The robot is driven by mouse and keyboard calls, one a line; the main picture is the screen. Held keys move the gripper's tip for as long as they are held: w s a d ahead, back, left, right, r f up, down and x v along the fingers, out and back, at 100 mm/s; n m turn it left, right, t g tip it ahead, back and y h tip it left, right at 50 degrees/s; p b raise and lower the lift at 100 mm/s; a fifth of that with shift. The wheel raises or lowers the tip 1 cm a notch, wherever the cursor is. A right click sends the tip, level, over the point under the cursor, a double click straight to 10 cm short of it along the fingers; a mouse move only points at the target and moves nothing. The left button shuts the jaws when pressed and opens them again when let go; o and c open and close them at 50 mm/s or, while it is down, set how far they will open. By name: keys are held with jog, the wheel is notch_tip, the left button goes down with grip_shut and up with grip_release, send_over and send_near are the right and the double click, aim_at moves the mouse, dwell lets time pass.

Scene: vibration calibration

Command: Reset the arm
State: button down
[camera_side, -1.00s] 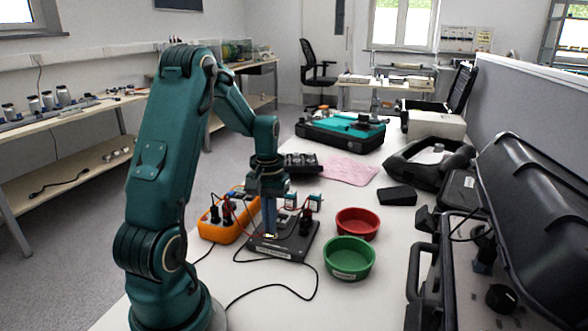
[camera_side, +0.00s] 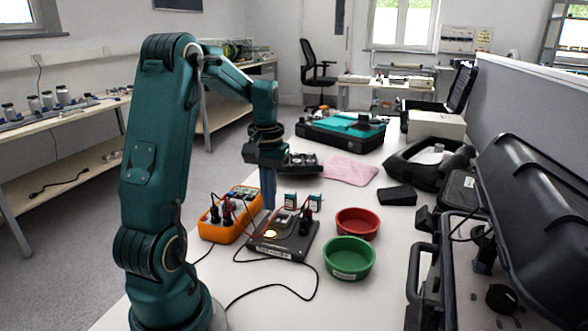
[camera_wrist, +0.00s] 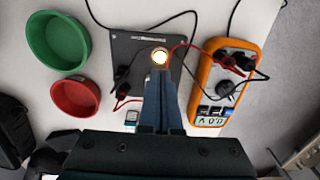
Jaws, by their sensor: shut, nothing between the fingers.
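My gripper (camera_side: 268,205) is shut and empty, pointing down above the dark flat device (camera_side: 297,241) on the white table. The light also shows in the side view (camera_side: 270,235), just below the fingertips. A gap shows between the tips and the device in the side view. Red and black plugs and leads run between the device and an orange meter (camera_side: 229,214). The meter's display (camera_wrist: 212,121) seems to read about 0.0 V.
A red bowl (camera_side: 357,223) and a green bowl (camera_side: 349,259) stand right of the device. A black box (camera_side: 397,195) and a pink cloth (camera_side: 349,170) lie farther back. An open black case (camera_side: 520,215) fills the right side. A black cable (camera_side: 290,293) loops across the front.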

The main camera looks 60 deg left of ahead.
jog(key=shift+r, duration=0.3)
jog(key=w+d+r+m+t+y, duration=0.1)
jog(key=d+r+m, duration=0.15)
jog(key=d, duration=0.25)
jog(key=w+d+r+m+t, duration=0.1)
jog(key=d+r+m+t, duration=0.1)
jog(key=d+r, duration=0.3)
jog(key=s+d+f+m+t+h, duration=0.1)
jog(key=s+d+m, duration=0.3)
jog(key=s+d, duration=0.4)
jog(key=d+f+t, duration=0.1)
jog(key=d, duration=0.2)
jog(key=shift+d+t, duration=0.15)
jog(key=shift+t, duration=0.15)
